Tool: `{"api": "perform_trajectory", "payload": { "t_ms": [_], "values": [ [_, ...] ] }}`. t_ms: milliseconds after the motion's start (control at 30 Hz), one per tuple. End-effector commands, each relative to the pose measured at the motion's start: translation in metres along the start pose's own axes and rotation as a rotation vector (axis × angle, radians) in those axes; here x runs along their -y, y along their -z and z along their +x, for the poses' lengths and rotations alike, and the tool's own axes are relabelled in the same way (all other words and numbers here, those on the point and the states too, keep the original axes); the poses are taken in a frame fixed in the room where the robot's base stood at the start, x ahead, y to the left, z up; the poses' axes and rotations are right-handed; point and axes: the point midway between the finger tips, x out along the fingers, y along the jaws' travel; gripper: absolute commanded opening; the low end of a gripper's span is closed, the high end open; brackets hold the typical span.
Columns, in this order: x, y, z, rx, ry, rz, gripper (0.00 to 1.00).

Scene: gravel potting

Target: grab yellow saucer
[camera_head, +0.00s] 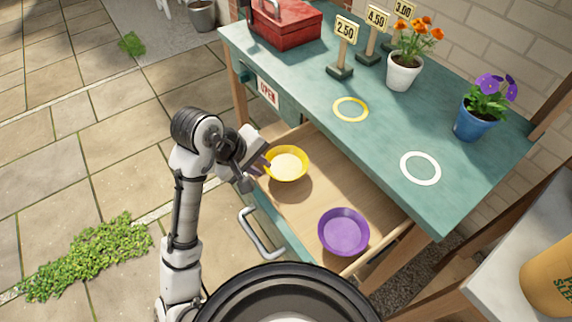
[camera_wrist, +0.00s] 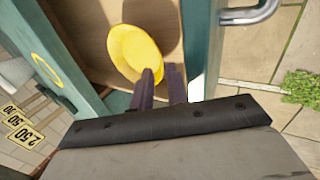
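The yellow saucer (camera_head: 286,164) is over the left part of the open wooden drawer, with a shadow below it on the drawer floor, so it appears slightly raised. My gripper (camera_head: 264,163) is at its left rim. In the wrist view, the yellow saucer (camera_wrist: 134,52) lies just beyond the fingertips. The two dark fingers of my gripper (camera_wrist: 161,73) are close together, with the rim between their tips; they look shut on it. The exact contact is small and partly hidden.
A purple saucer (camera_head: 344,231) sits in the drawer (camera_head: 318,189) at the right. The drawer handle (camera_head: 261,236) sticks out in front. The green tabletop (camera_head: 385,137) above carries a yellow ring (camera_head: 350,109), a white ring (camera_head: 420,168), potted flowers, price signs and a red toolbox (camera_head: 285,25).

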Motion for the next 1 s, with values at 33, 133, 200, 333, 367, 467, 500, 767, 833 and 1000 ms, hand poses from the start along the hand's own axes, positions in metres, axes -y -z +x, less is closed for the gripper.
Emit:
{"api": "perform_trajectory", "payload": {
  "t_ms": [33, 133, 200, 333, 367, 467, 500, 767, 833, 1000],
  "values": [
    [0.001, 0.0, 0.008, 0.003, -0.001, -0.002, 0.16],
    [0.002, 0.0, 0.022, 0.002, -0.001, -0.001, 0.16],
    [0.002, 0.001, 0.029, 0.001, 0.0, -0.001, 0.16],
    [0.001, 0.001, 0.036, 0.0, -0.001, 0.0, 0.16],
    [0.001, 0.001, 0.036, -0.001, -0.001, 0.0, 0.16],
    [0.001, 0.001, 0.036, -0.001, -0.001, 0.0, 0.16],
    [0.001, 0.001, 0.036, -0.001, -0.001, 0.0, 0.16],
    [0.001, 0.001, 0.036, -0.001, -0.001, 0.0, 0.0],
    [0.001, 0.001, 0.036, -0.001, -0.001, 0.001, 0.0],
    [0.001, 0.0, 0.036, 0.0, -0.001, 0.001, 0.0]
  ]
}}
